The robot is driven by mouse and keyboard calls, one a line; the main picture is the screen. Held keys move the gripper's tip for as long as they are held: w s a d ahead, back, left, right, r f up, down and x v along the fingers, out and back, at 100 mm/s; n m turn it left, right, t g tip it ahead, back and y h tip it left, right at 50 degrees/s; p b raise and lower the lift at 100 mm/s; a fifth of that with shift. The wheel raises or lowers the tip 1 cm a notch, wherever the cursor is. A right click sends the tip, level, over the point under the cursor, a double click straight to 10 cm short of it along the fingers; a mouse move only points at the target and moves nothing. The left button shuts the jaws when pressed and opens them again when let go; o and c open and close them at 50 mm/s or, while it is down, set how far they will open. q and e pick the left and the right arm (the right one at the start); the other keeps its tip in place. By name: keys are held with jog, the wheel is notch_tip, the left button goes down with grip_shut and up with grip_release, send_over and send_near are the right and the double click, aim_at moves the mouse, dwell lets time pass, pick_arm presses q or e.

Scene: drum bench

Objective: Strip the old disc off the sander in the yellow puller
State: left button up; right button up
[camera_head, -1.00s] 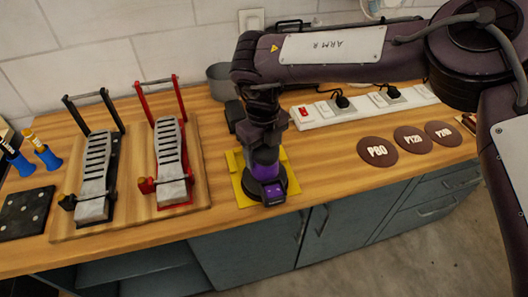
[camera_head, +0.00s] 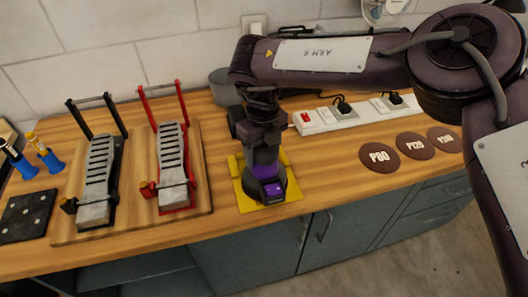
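The sander (camera_head: 265,172), black and purple, is at the yellow puller (camera_head: 241,197), a flat plate near the bench's front edge. A purple label (camera_head: 273,189) faces the front, with the dark round base below it. My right gripper (camera_head: 264,140) reaches down from above and is shut on the sander's upper body; its fingertips are largely hidden against the dark tool. The old disc under the sander is hidden, and I cannot tell whether the base touches the puller. My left gripper is out of view.
Brown discs marked P80 (camera_head: 379,157), P120 (camera_head: 416,146) and P200 (camera_head: 446,139) lie at the right. A power strip (camera_head: 325,121) stands behind them. Black (camera_head: 97,180) and red (camera_head: 173,165) pedals sit on a wooden board at the left. A grey pot (camera_head: 224,84) is behind my arm.

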jog(key=shift+w+a+f, duration=0.1)
jog(key=shift+w+f, duration=0.15)
jog(key=shift+w, duration=0.25)
jog(key=shift+w+a, duration=0.1)
jog(key=shift+w, duration=0.15)
jog(key=shift+w+a+f, duration=0.1)
jog(key=shift+w+a, duration=0.1)
jog(key=shift+w, duration=0.25)
jog(key=shift+c, duration=0.5)
jog(key=shift+w+a+f, duration=0.1)
dwell(0.4)
jog(key=shift+w+a+r+p, duration=0.15)
jog(key=shift+w+r+p, duration=0.3)
jog(key=shift+p, duration=0.5)
dwell(0.5)
jog(key=shift+w+r+p, duration=0.2)
jog(key=shift+r+p, duration=0.1)
jog(key=shift+r, duration=0.1)
